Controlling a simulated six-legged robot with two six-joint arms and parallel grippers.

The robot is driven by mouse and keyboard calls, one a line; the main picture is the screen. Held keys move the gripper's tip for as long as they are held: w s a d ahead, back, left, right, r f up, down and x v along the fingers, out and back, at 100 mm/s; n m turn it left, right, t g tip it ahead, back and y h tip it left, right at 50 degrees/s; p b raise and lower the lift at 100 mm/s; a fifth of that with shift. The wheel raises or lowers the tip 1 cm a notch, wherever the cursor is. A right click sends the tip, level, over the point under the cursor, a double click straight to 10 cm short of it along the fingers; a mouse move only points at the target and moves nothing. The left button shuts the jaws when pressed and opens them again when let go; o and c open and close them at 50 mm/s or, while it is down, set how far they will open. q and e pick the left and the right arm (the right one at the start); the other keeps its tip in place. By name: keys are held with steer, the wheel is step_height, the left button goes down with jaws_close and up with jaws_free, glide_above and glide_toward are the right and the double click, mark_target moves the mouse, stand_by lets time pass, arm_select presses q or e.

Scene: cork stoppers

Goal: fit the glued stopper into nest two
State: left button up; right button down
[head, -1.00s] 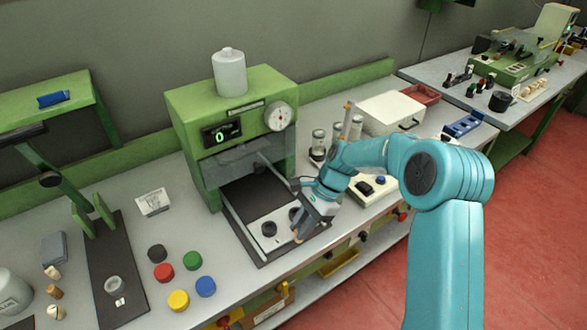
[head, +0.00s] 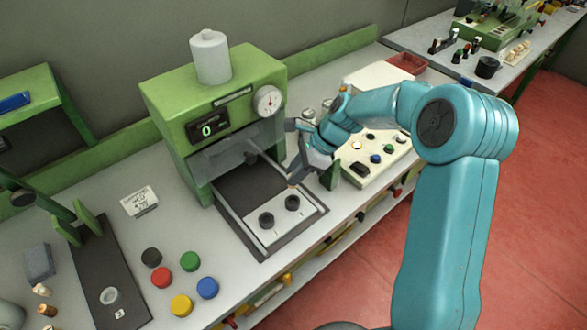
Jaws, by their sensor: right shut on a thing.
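A pale plate (head: 275,226) on the press's dark base carries two black round nests, one at left (head: 266,220) and one at right (head: 292,203). I cannot read which is nest two. My right gripper (head: 294,155) is beside the press opening, behind and above the right nest and apart from both nests. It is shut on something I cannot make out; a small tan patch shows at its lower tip. I cannot tell whether that is the glued stopper. Small corks (head: 47,310) lie at the lower left. My left gripper is not in view.
The green press (head: 165,98) has a clear guard (head: 228,150) and a gauge (head: 267,100). A button box (head: 372,160) stands right of the gripper. Several coloured caps (head: 181,306) lie left of the plate. A white card (head: 139,201) lies near the press.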

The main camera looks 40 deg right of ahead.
steer(key=shift+s+a+f+b, duration=0.1)
steer(key=shift+f+b, duration=0.25)
steer(key=shift+f, duration=0.1)
steer(key=shift+s+a+f+b, duration=0.1)
steer(key=shift+f+b, duration=0.25)
steer(key=shift+f, duration=0.1)
steer(key=f+b, duration=0.2)
steer(key=shift+w+d+f, duration=0.1)
steer(key=shift+d+f, duration=0.1)
steer(key=shift+f, duration=0.15)
steer(key=shift+a+f+b, duration=0.15)
steer(key=shift+f+b, duration=0.3)
steer(key=shift+b, duration=0.25)
steer(key=shift+p, duration=0.65)
steer(key=shift+f+b, duration=0.7)
steer(key=shift+f, duration=0.65)
stand_by(1.3)
